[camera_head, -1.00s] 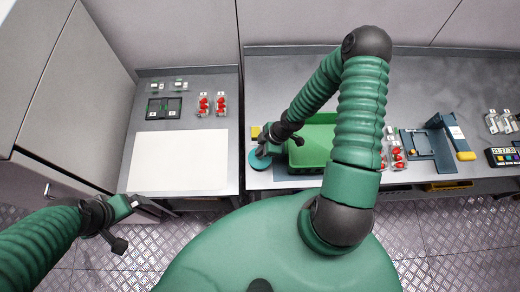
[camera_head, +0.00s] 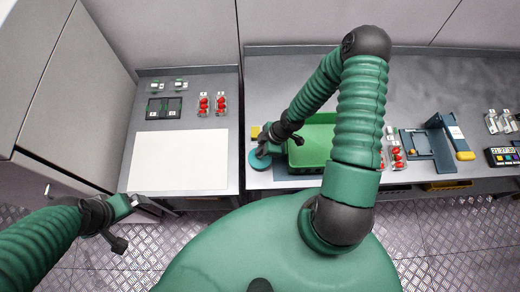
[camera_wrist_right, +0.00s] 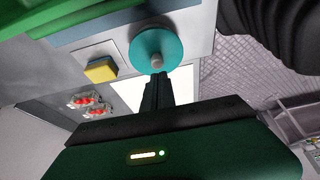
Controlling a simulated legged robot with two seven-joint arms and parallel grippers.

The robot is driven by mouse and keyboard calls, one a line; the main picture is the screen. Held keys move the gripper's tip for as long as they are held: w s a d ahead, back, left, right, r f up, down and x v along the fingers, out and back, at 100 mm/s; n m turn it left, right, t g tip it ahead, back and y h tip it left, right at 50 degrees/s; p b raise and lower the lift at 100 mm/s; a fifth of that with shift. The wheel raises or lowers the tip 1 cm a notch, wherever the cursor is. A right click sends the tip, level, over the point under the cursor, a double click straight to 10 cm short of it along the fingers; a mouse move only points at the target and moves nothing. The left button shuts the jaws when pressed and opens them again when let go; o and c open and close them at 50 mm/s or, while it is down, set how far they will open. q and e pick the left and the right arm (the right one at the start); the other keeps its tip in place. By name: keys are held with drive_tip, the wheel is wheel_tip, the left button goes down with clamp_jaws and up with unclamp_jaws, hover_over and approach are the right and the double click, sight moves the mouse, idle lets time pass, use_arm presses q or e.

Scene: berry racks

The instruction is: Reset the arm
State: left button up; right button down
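My right arm arches over from my body, and its gripper (camera_head: 264,148) points down at the left end of the right bench, above a round teal disc (camera_head: 257,160). In the right wrist view the dark fingers (camera_wrist_right: 157,80) lie close together with nothing visible between them. Their tips are near the small grey knob (camera_wrist_right: 157,61) on the teal disc (camera_wrist_right: 140,48); whether they touch it I cannot tell. My left gripper (camera_head: 135,201) is low at the left, in front of the left bench and clear of its surface. Its finger gap is too small to make out.
A white board (camera_head: 180,160) and red berry packs (camera_head: 220,104) lie on the left bench. A blue device (camera_head: 441,135) and a timer (camera_head: 501,157) are farther right.

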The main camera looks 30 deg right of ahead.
wheel_tip(320, 180, up, 6)
drive_tip(key=p, duration=0.4)
drive_tip(key=shift+f+p, duration=0.15)
drive_tip(key=shift+p, duration=0.15)
